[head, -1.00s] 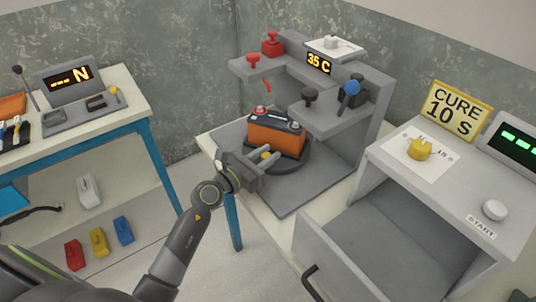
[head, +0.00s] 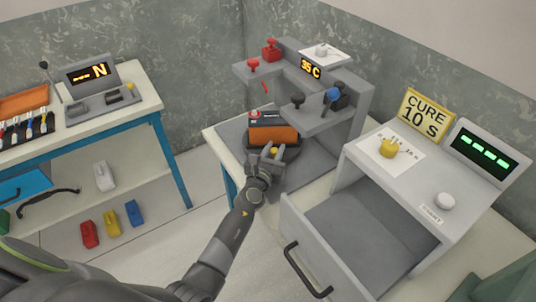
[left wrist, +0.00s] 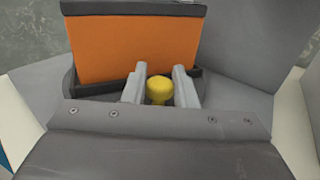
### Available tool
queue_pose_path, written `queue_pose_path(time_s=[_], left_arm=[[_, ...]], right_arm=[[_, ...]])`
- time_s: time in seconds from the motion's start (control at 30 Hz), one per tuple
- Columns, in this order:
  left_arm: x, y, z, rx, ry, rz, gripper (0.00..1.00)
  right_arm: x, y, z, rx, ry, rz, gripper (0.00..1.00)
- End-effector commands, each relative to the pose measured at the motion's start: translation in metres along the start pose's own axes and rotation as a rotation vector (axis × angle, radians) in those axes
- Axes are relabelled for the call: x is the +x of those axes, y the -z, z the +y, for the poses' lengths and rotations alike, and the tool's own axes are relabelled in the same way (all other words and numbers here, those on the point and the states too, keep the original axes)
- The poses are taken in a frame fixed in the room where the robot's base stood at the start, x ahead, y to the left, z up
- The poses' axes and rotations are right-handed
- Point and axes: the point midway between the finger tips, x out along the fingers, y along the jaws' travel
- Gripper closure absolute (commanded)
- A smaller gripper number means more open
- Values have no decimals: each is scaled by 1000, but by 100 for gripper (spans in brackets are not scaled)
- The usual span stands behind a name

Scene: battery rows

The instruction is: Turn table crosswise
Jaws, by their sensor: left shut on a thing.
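The turntable (head: 299,151) is a dark round disc on a grey plate under the press-like stand. An orange battery with a black top (head: 277,135) stands upright on it; in the left wrist view its orange face (left wrist: 130,45) fills the upper middle. A yellow knob (head: 274,150) sits at the turntable's near edge. My left gripper (head: 271,153) is shut on this knob, which shows between its two fingers in the left wrist view (left wrist: 159,91). The gripper and forearm hide part of the disc's near side. My right gripper is not in view.
The grey stand (head: 355,110) has red and black knobs, a blue knob and a "35 C" display above and right of the battery. An open grey drawer (head: 305,235) lies right of my arm, below the cure station (head: 405,150). A blue-framed bench (head: 160,135) stands left.

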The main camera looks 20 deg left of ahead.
Motion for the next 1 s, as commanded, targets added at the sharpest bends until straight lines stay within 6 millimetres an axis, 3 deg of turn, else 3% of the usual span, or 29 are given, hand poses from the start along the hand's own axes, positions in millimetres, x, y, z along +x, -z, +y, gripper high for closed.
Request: queue_pose_path(time_s=[0.17,0.27,0.53,1.0], left_arm=[[12,-4,-5,0,-67,-5,100],[14,-4,-7,-1,-95,-5,100],[14,-3,-10,0,-138,-3,100],[15,-2,-11,1,-145,-2,100]], right_arm=[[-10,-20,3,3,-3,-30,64],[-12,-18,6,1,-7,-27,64],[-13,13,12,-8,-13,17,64],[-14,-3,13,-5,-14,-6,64]])
